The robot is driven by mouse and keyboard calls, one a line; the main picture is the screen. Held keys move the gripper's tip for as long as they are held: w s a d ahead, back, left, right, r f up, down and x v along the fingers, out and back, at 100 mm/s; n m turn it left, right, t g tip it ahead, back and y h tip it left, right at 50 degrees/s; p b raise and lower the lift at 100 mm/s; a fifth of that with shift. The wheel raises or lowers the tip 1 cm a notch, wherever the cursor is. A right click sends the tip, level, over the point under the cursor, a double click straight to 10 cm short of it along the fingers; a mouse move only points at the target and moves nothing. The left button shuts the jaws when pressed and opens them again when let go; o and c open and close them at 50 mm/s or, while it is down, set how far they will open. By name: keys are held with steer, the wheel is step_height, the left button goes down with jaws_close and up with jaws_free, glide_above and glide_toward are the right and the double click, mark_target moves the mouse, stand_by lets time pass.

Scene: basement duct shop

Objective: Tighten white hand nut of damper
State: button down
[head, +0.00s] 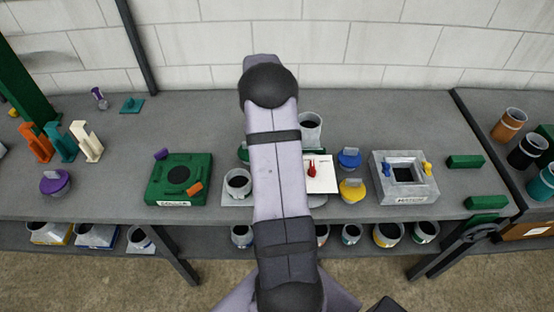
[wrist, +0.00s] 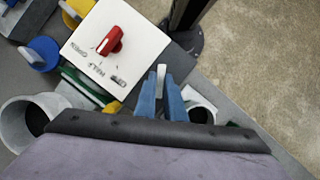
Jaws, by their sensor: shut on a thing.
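The damper has a white square plate (wrist: 140,42) with a red handle (wrist: 110,40) and the printed words OPEN, HALF and one more that is partly hidden. In the head view the plate (head: 325,184) and red handle (head: 312,168) show just right of my arm. My gripper (wrist: 160,92) has blue fingers shut on the white hand nut (wrist: 161,74), beside the plate's lower right edge in the wrist view. The nut's upper end sticks out between the fingers; its base is hidden. In the head view my arm hides the gripper and the nut.
Close by stand a grey duct piece (head: 310,130), an open grey collar (head: 238,185), and blue (head: 349,158) and yellow (head: 352,190) knobbed caps. A green fixture (head: 160,192) lies left, a grey square frame (head: 385,192) right. The bench's back left is mostly clear.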

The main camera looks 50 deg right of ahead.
steer(key=m, duration=0.2)
steer(key=m+y, duration=0.1)
steer(key=m, duration=0.1)
steer(key=m+t, duration=0.1)
steer(key=m, duration=0.1)
steer(key=shift+d+y+p, duration=0.25)
steer(key=shift+y+p, duration=0.1)
steer(key=shift+y, duration=0.05)
steer(key=c, duration=1.8)
jaws_free()
steer(key=shift+c, duration=0.2)
steer(key=shift+w+d+r+b, duration=0.15)
steer(key=shift+d+r+b, duration=0.05)
steer(key=shift+r+b, duration=0.25)
steer(key=b+v, duration=0.2)
steer(key=v, duration=0.4)
steer(key=shift+r, duration=0.2)
